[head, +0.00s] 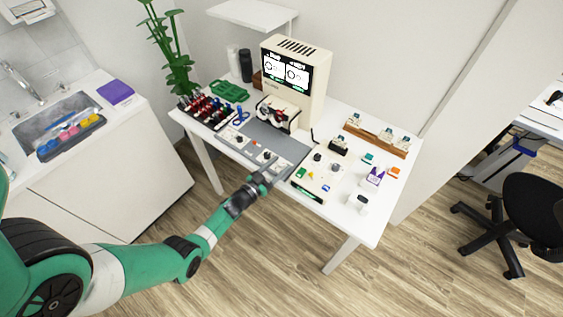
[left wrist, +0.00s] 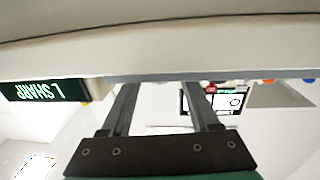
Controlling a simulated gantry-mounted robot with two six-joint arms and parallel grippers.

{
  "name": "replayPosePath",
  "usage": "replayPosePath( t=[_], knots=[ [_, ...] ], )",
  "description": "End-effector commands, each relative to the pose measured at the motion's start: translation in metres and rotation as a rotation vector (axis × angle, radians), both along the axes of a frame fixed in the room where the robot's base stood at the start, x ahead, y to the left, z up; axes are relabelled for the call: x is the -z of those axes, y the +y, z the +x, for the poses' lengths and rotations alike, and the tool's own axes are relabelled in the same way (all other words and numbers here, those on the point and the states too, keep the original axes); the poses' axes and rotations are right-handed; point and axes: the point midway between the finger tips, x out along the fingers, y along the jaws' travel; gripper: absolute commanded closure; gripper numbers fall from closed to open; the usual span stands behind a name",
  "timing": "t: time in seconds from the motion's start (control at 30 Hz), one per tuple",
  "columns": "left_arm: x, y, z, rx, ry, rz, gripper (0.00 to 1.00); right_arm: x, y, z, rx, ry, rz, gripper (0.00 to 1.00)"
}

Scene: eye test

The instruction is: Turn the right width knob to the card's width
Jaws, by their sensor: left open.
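My left gripper (head: 275,176) is open and empty at the table's front edge, beside the left front corner of a cream control box (head: 312,178). Dark knobs (head: 335,167) stand on the box top; I cannot tell which is the right width knob. In the left wrist view the two fingers of my left gripper (left wrist: 160,95) are apart, with a pale edge across their tips. A dark display with green letters (left wrist: 45,91) is at the left there. A cream device (head: 293,80) with a two-circle screen stands behind. Its card readings are too small to read. My right gripper is out of view.
A grey mat (head: 277,142) and a small panel with knobs (head: 246,147) lie left of the box. A rack of red-handled tools (head: 207,110) is at the left. A wooden rack (head: 376,138) and small bottles are at the right. Floor is free in front.

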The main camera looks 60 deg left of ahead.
Motion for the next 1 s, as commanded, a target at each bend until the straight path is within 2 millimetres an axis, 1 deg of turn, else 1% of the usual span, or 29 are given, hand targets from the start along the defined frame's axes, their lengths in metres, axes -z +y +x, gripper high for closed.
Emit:
replayPosePath(
  t=[0.03, 0.17, 0.2, 0.3, 0.4, 0.57, 1.0],
  knots=[
    [-0.005, -0.004, -0.011, -0.004, 0.003, -0.003, 0.38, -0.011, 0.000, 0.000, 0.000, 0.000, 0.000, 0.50],
    [-0.005, -0.016, -0.040, -0.004, 0.004, -0.004, 0.38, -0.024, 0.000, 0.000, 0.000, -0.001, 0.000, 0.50],
    [-0.004, -0.019, -0.050, -0.006, 0.003, -0.003, 0.38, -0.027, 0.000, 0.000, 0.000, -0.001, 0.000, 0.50],
    [-0.004, -0.028, -0.069, -0.005, 0.002, -0.004, 0.38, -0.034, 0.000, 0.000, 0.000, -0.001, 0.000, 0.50],
    [-0.002, -0.033, -0.084, -0.005, 0.001, -0.003, 0.38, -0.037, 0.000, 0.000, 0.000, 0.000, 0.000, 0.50],
    [-0.001, -0.038, -0.092, -0.002, 0.001, -0.001, 0.38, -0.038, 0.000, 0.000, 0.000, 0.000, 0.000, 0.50],
    [-0.001, -0.038, -0.092, -0.001, 0.001, -0.001, 0.38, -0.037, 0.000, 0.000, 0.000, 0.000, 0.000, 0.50]
  ],
)
